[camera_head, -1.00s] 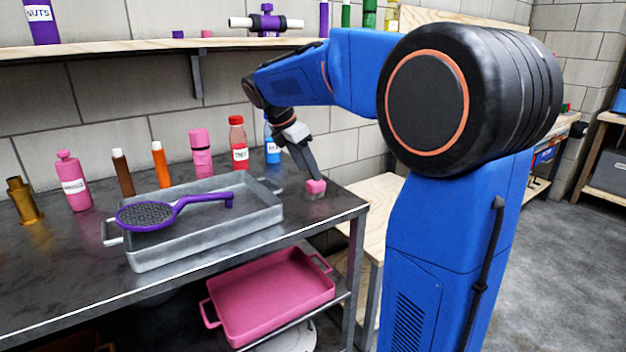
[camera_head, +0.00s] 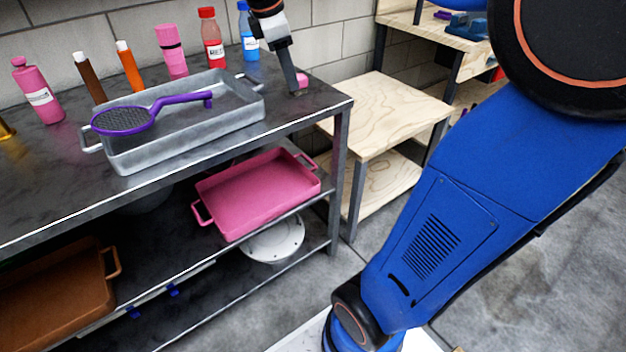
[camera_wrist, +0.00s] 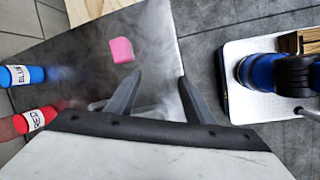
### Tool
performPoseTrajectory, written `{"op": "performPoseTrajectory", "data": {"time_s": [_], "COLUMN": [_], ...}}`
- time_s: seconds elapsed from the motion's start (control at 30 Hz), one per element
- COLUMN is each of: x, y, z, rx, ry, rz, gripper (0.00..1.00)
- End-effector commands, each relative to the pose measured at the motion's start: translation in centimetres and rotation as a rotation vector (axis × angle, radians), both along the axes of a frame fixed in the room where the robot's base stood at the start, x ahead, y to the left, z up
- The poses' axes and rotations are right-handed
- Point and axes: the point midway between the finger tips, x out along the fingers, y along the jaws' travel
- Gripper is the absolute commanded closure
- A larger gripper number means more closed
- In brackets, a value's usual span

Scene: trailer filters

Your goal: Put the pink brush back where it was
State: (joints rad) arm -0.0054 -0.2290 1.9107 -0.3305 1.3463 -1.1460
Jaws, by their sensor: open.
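A small pink block-shaped piece (camera_head: 302,80), likely the pink brush, rests on the dark metal table (camera_head: 310,102) near its back right corner. In the wrist view the pink piece (camera_wrist: 122,50) lies beyond my fingertips and a little left, not between them. No handle or bristles can be made out on it. My gripper (camera_head: 296,90) is low over the table, just in front of the pink piece and partly covering it. In the wrist view my gripper (camera_wrist: 157,78) is open and empty, its fingers apart near the table edge.
A grey tray (camera_head: 187,150) with a purple strainer (camera_head: 122,120) across it stands left of my gripper. Red (camera_head: 212,45) and blue (camera_head: 249,38) bottles stand behind. A pink tray (camera_head: 258,205) is on the lower shelf. A wooden table (camera_head: 385,110) stands to the right.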

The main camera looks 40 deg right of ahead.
Motion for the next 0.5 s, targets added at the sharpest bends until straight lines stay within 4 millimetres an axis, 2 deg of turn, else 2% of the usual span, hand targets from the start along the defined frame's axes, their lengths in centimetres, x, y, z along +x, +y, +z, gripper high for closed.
{"op": "performPoseTrajectory", "data": {"time_s": [0.03, 0.1, 0.27, 0.5], "x": [-1.8, -3.8, -8.3, -14.8], "y": [0.4, 1.2, 2.8, 5.1], "z": [-0.6, -1.6, -4.3, -9.2], "rx": [0.028, 0.072, 0.182, 0.362], "ry": [-0.036, -0.089, -0.200, -0.334], "rz": [-0.054, -0.142, -0.351, -0.679], "gripper": [0.52, 0.52, 0.52, 0.52]}}
